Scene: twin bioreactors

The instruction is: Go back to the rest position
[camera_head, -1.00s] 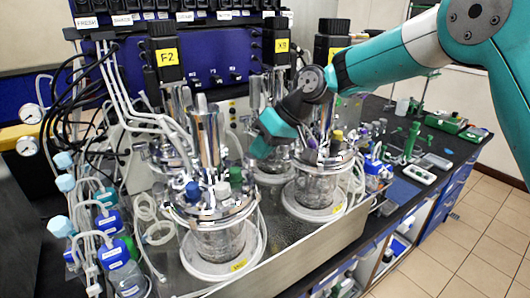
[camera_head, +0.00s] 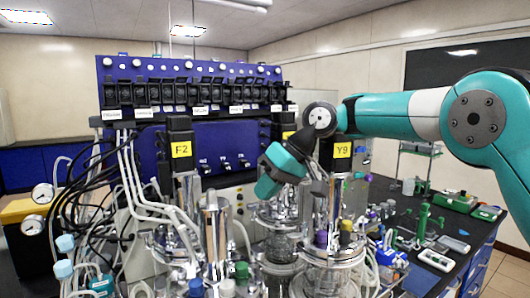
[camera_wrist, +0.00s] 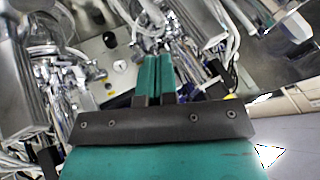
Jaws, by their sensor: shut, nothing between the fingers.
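My gripper (camera_head: 268,184) is in the head view, at the end of the teal arm that reaches in from the right. It hangs above the glass vessels, in front of the blue control unit. In the wrist view my gripper (camera_wrist: 157,58) shows two teal fingers side by side, shut with nothing between them. The left bioreactor (camera_head: 205,262) stands at the lower middle with its lower part cut off by the frame. The right bioreactor (camera_head: 330,262) stands to the right of it, below and right of my gripper. Any contact with the parts behind cannot be judged.
The blue control unit (camera_head: 190,85) with a row of black pumps stands behind. Tubes, cables and round gauges (camera_head: 42,193) crowd the left. Green tools (camera_head: 422,220) and small items lie on the dark bench at right. Open space lies above the unit.

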